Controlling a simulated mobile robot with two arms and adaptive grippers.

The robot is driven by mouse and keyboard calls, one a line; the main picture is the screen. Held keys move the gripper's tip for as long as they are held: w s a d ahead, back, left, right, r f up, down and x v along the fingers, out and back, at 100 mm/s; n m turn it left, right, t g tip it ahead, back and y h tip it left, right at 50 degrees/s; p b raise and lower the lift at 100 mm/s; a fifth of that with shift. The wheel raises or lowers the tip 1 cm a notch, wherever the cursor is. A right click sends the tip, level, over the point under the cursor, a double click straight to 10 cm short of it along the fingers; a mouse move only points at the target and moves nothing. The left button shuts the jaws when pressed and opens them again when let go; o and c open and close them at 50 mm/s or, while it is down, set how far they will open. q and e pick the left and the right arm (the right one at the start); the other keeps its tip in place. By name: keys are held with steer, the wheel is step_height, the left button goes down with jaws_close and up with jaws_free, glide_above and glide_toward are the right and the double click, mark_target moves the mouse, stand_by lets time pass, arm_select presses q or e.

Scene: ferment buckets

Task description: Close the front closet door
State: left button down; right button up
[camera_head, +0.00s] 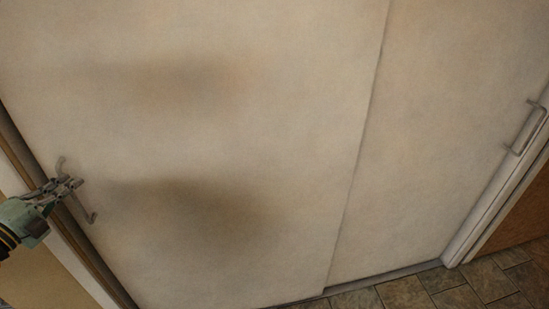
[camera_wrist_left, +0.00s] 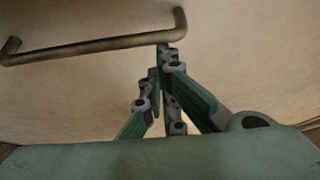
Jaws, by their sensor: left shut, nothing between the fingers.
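The closet has two pale sliding door panels. The front closet door (camera_head: 230,130) fills the left and middle of the head view and overlaps the rear panel (camera_head: 440,130) on the right. The front door's metal bar handle (camera_head: 90,216) is near its left edge, close to the left frame; it also shows in the left wrist view (camera_wrist_left: 90,48). My left gripper (camera_head: 78,184) is shut and empty at the handle, its tips by the bar near one end (camera_wrist_left: 166,48). I cannot tell whether they touch it. My right gripper is not in view.
The rear panel has its own bar handle (camera_head: 524,130) near the right frame (camera_head: 497,190). A wooden door frame (camera_head: 60,220) stands at the left. Brown floor tiles (camera_head: 420,292) lie bare at the lower right. A brown surface (camera_head: 515,215) is beyond the right frame.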

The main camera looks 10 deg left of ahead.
arm_select(q)
steer(key=shift+s+a+r, duration=0.1)
steer(key=shift+s+a, duration=0.1)
steer(key=shift+a, duration=0.45)
steer(key=shift+s+a, duration=0.2)
steer(key=shift+a, duration=0.4)
